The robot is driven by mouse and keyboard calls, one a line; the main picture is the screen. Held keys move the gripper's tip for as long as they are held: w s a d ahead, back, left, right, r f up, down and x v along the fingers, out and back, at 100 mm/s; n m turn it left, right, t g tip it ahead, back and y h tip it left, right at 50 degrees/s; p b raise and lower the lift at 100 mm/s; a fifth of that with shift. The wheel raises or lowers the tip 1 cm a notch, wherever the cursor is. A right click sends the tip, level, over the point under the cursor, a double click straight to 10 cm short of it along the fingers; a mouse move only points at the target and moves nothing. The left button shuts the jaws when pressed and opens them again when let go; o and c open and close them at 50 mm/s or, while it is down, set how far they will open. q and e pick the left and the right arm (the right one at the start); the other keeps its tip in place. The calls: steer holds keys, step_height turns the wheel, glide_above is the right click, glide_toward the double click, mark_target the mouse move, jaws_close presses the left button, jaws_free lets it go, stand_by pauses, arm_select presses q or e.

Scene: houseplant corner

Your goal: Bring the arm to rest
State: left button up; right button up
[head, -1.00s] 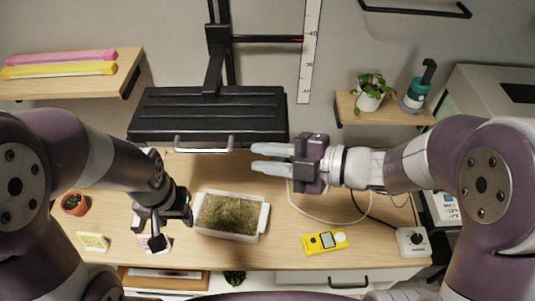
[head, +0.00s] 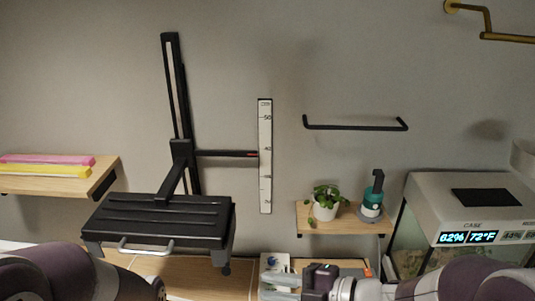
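My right gripper (head: 270,287) shows at the bottom edge, right of the middle, over the bench. Its pale fingers point left, with a gap between them and nothing held. The picture's lower edge cuts it off in part. My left arm (head: 70,275) shows only as purple links at the lower left. My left gripper is out of the picture.
A black lamp (head: 160,215) on a wall rail hangs low over the bench (head: 190,275), left of my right gripper. A shelf (head: 340,223) holds a potted plant (head: 326,205) and a teal-grey device (head: 372,197). A glass case (head: 465,215) stands at right.

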steer(key=w+d+f+m+t+h, duration=0.2)
steer(key=w+d+f+m+h, duration=0.15)
steer(key=d+m+h, duration=0.2)
steer(key=w+d+f+m+t+h, duration=0.1)
steer(key=w+d+f+m+h, duration=0.3)
steer(key=d+m, duration=0.3)
steer(key=s+d+f+m+g+h, duration=0.2)
steer(key=s+m+g, duration=0.1)
steer(key=s+m, duration=0.3)
steer(key=s+d+f+m+g+h, duration=0.1)
steer(key=s+f+m+g+h, duration=0.1)
steer(key=s+m, duration=0.4)
steer(key=shift+s+d+f+g, duration=0.35)
steer(key=shift+f+g, duration=0.3)
steer(key=shift+g, duration=0.55)
